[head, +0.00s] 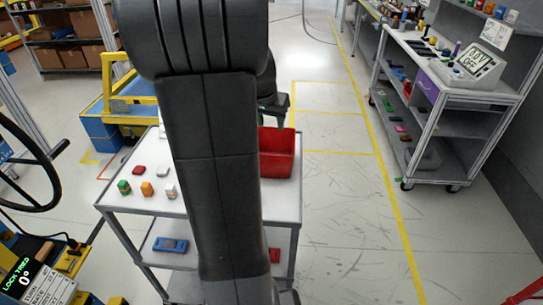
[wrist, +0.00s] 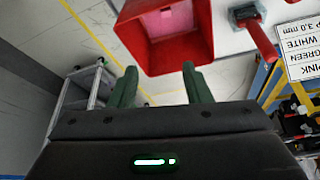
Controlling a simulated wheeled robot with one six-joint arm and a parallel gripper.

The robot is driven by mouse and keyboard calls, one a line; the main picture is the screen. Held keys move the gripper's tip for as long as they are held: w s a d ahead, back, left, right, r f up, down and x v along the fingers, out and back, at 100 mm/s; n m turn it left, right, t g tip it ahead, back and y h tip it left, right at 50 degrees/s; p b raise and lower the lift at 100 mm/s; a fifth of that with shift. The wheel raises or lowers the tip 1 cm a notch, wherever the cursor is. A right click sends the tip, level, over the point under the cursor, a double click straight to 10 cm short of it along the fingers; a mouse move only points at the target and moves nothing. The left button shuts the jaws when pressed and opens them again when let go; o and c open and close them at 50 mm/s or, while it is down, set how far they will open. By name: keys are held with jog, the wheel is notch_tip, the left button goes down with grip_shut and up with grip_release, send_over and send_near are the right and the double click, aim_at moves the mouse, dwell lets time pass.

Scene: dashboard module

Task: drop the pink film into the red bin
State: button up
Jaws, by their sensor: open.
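The red bin (head: 279,163) stands on the right end of the white cart top in the head view. In the wrist view, the bin (wrist: 152,55) is at the top, beyond my fingertips. A flat pink patch (wrist: 168,20) shows inside it, which looks like the pink film, though I cannot tell for sure. My gripper (wrist: 160,68) is open, its two green fingers apart with nothing between them. In the head view, my gripper is partly hidden behind my arm, above the bin's far side.
A blue device (head: 170,245) lies on the lower shelf. A grey shelf cart (head: 440,95) stands right, past open floor.

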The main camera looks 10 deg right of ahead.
jog(key=v, duration=0.5)
jog(key=shift+r, duration=0.2)
jog(key=p+x, duration=0.2)
jog(key=x, duration=0.9)
jog(key=shift+w+d+p, duration=0.25)
jog(key=shift+w+p, duration=0.15)
jog(key=shift+w, duration=0.05)
